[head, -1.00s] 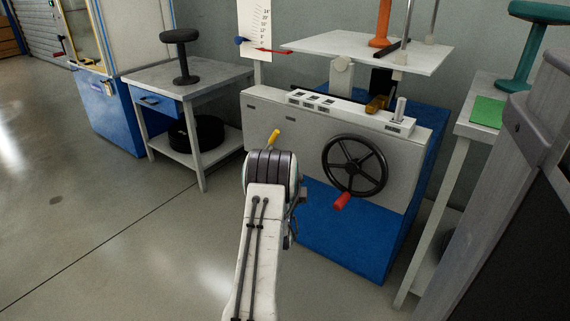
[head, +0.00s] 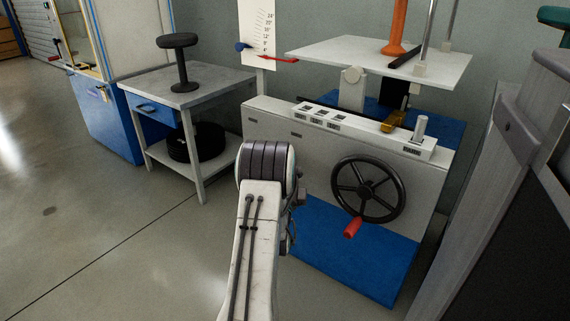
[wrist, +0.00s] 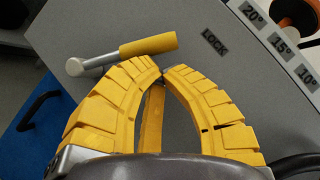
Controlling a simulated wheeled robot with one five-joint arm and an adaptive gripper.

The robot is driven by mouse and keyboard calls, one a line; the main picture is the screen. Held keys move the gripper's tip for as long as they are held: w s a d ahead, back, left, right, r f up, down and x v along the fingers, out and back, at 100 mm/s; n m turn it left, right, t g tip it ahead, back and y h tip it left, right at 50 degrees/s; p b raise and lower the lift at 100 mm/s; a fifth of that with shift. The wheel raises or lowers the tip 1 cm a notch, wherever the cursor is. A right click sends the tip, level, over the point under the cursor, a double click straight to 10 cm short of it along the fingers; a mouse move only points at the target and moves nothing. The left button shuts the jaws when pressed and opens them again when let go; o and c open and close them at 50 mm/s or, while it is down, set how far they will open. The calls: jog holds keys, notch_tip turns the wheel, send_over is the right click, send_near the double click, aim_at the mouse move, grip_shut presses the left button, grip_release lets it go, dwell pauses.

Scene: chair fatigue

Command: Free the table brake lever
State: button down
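The brake lever, with a yellow grip (wrist: 147,46) on a grey metal shaft, shows in the wrist view on the machine's grey panel (wrist: 185,75). Its shaft runs left to a round pivot, and the grip points right, toward a LOCK label (wrist: 213,41). My gripper (wrist: 163,70) has yellow ribbed fingers with the tips together and nothing visible held between them. The tips appear just below the lever's grip in the picture, apart from it; the depth gap is unclear. In the head view my arm's wrist hides the lever and my fingers in front of the grey machine (head: 320,150).
A black handwheel (head: 367,190) with a red knob is right of my arm. A white table plate (head: 380,60) stands above the machine. A side table (head: 190,90) with a black stool is at left. A grey frame stands close at right. Floor at left is clear.

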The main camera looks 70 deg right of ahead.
dwell(0.3)
jog(key=shift+w+r+n, duration=0.25)
jog(key=shift+r+n, duration=0.05)
jog(key=shift+n, duration=0.1)
jog(key=shift+w+d+r+y, duration=0.1)
jog(key=shift+w+r+y, duration=0.05)
jog(key=shift+y, duration=0.15)
